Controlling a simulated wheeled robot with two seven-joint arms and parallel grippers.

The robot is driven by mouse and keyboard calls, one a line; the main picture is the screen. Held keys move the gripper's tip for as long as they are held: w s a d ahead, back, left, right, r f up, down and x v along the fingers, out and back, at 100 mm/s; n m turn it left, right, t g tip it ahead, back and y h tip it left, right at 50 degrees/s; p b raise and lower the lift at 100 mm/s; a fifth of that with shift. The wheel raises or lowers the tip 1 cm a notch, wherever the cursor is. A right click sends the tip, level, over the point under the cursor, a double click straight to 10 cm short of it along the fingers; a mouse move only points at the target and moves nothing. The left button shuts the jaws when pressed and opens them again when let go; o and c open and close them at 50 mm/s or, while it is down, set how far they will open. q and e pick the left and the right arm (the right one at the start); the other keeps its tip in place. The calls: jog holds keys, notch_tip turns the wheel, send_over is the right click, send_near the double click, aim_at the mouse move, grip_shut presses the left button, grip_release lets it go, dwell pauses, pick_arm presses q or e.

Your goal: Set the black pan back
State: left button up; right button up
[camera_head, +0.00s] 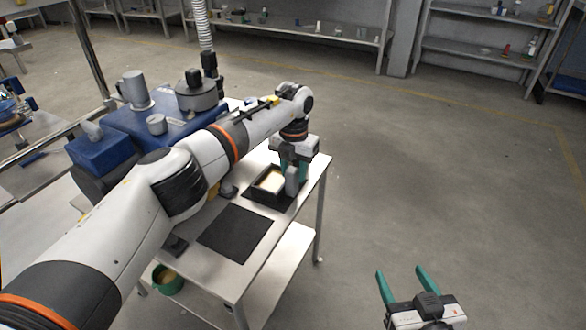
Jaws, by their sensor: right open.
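The black pan (254,195) is a square dark tray with a pale inside, on the metal table near its right end. My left gripper (293,178) points down at the pan's right side, with green fingers around a grey upright piece there. The fingertips are partly hidden, so I cannot tell whether they grip it. A flat black square mat (235,232) lies bare on the table in front of the pan. My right gripper (400,271) is open and empty over the floor at the lower right, away from the table.
A blue machine (185,128) with grey metal parts stands on the table behind my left arm. A green bucket (168,281) with tan contents is low by the table's front. Shelves (480,50) line the back wall. The floor to the right is clear.

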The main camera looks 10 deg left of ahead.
pick_arm(q)
jog(key=shift+r, duration=0.1)
pick_arm(e)
jog(key=shift+s, duration=0.1)
